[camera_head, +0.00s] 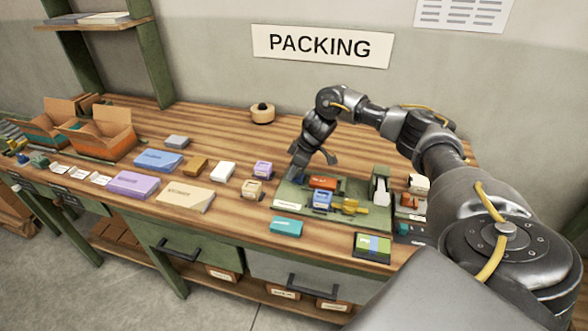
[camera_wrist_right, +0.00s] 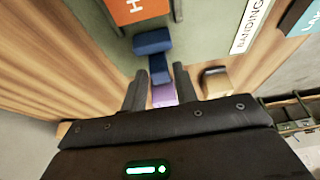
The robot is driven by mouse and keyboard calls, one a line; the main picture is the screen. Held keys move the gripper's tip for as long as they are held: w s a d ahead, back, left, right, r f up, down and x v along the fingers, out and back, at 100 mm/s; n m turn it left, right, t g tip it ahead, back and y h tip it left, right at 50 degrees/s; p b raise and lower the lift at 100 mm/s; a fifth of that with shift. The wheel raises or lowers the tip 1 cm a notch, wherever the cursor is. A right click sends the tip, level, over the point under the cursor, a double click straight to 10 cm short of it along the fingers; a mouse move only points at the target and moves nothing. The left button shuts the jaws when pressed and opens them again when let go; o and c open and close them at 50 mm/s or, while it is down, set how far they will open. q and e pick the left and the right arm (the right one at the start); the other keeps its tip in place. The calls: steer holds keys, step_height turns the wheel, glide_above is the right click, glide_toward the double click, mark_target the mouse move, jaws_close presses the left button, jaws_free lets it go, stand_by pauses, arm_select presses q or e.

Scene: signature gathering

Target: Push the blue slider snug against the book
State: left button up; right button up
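The green board (camera_head: 288,190) lies on the bench with an orange book (camera_head: 323,183) on it. The blue slider (camera_head: 297,177) is near the board's left end, partly hidden below my right gripper (camera_head: 313,159). In the right wrist view, the slider's blue block (camera_wrist_right: 152,42) faces the orange book (camera_wrist_right: 138,10), with a strip of green showing between them. The slider's narrow dark blue part (camera_wrist_right: 154,73) extends back toward the fingers of my right gripper (camera_wrist_right: 158,88), which are spread apart. Contact with the slider cannot be told. My left gripper is out of view.
A blue item (camera_head: 321,200) and yellow items (camera_head: 352,207) lie on the board near the book. A white upright piece (camera_head: 381,192) stands at its right. Purple (camera_head: 263,169) and tan (camera_head: 252,189) boxes stand left of the board. A teal box (camera_head: 286,227) lies in front.

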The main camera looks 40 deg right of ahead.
mark_target(303, 176)
jaws_close()
steer(key=s+d+p, duration=0.1)
steer(key=s+d, duration=0.1)
steer(key=shift+s+r+p, duration=0.1)
steer(key=shift+s+p, duration=0.25)
steer(key=shift+s, duration=0.05)
steer(key=shift+s+d, duration=0.2)
steer(key=shift+s, duration=0.05)
steer(key=shift+o, duration=0.3)
jaws_free()
steer(key=shift+o, duration=1.4)
steer(key=shift+s+d, duration=0.1)
